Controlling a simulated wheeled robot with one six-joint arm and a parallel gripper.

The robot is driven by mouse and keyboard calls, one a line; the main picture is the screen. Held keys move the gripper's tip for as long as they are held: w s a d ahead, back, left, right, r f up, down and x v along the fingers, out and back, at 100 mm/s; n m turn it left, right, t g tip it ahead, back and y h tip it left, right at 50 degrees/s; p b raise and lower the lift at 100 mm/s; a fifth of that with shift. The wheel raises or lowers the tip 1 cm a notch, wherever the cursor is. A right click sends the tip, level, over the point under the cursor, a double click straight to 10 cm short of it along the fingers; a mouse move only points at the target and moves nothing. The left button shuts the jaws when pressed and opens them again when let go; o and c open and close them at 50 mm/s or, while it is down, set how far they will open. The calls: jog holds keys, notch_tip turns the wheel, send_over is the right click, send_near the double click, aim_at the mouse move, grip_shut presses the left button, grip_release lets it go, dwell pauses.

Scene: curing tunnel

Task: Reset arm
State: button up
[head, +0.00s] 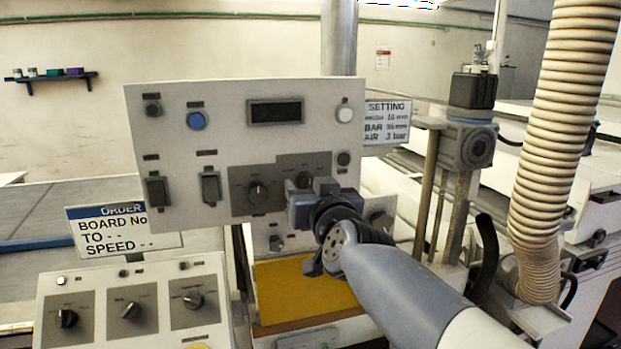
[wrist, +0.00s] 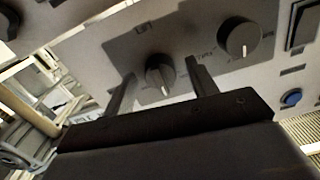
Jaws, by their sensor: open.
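My arm reaches in from the lower right of the head view, and my gripper (head: 305,190) is in front of the lower right part of the upright control panel (head: 225,100). In the wrist view my gripper (wrist: 158,82) is open, with one finger on each side of a black knob (wrist: 160,72). The knob stands between the fingertips, and I cannot tell whether they touch it. A second black knob (wrist: 239,38) is to its right. It also shows in the head view (head: 258,193), left of my gripper. My gripper partly hides the panel there.
A blue button (head: 196,120), a dark display (head: 276,112) and two switches are on the panel. A lower console (head: 135,300) with several knobs is at lower left. An order sign (head: 122,230), a setting sign (head: 387,122) and a ribbed hose (head: 565,130) stand around.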

jog(key=p+v, duration=0.2)
jog(key=v, duration=0.6)
jog(key=shift+s+n+p, duration=0.25)
jog(key=shift+n+p, duration=0.05)
jog(key=shift+n, duration=0.1)
jog(key=shift+d, duration=0.1)
